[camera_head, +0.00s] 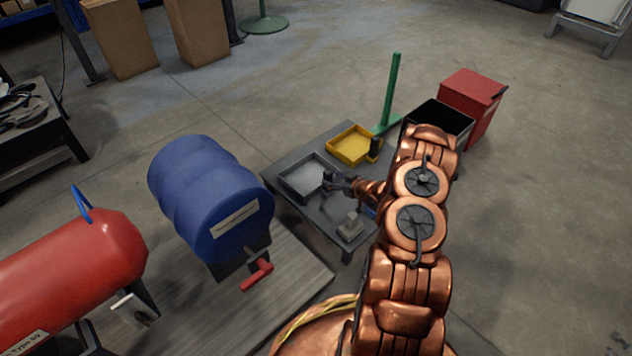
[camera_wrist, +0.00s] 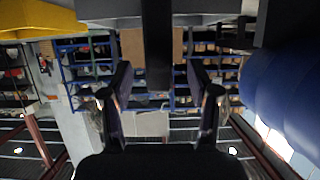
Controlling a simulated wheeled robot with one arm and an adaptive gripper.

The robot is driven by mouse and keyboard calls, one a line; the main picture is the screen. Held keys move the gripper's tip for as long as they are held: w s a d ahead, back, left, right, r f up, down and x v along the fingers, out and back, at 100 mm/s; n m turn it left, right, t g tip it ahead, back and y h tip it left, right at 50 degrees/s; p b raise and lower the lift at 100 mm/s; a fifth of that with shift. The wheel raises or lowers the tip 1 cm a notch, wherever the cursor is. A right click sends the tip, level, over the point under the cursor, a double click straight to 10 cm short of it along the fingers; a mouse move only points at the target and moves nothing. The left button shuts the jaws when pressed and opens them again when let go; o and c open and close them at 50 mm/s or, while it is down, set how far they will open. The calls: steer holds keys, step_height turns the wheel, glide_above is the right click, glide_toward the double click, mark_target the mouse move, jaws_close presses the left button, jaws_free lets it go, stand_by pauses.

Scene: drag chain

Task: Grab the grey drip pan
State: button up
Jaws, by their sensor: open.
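The grey drip pan (camera_head: 306,176) is a shallow square tray on a dark low table (camera_head: 290,150). In the wrist view, which looks upside down, its grey side (camera_wrist: 112,9) spans the top. A dark upright piece (camera_wrist: 157,45), apparently the pan's handle, hangs between the spread fingers there. My gripper (camera_head: 332,190) is at the pan's right edge in the head view; in the wrist view its fingers (camera_wrist: 158,82) are open, one on each side of the dark piece, with gaps visible. Whether the fingers touch the pan cannot be told.
A yellow pan (camera_head: 352,145) with a dark handle stands behind the grey one. A small grey block-like item (camera_head: 352,226) lies on the table's front corner. A green post (camera_head: 391,90) and red bin (camera_head: 473,95) stand behind.

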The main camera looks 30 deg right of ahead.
steer(key=b+x, duration=0.2)
steer(key=x, duration=0.2)
steer(key=shift+w+r, duration=0.1)
steer(key=shift+w, duration=0.2)
jaws_close()
stand_by(0.5)
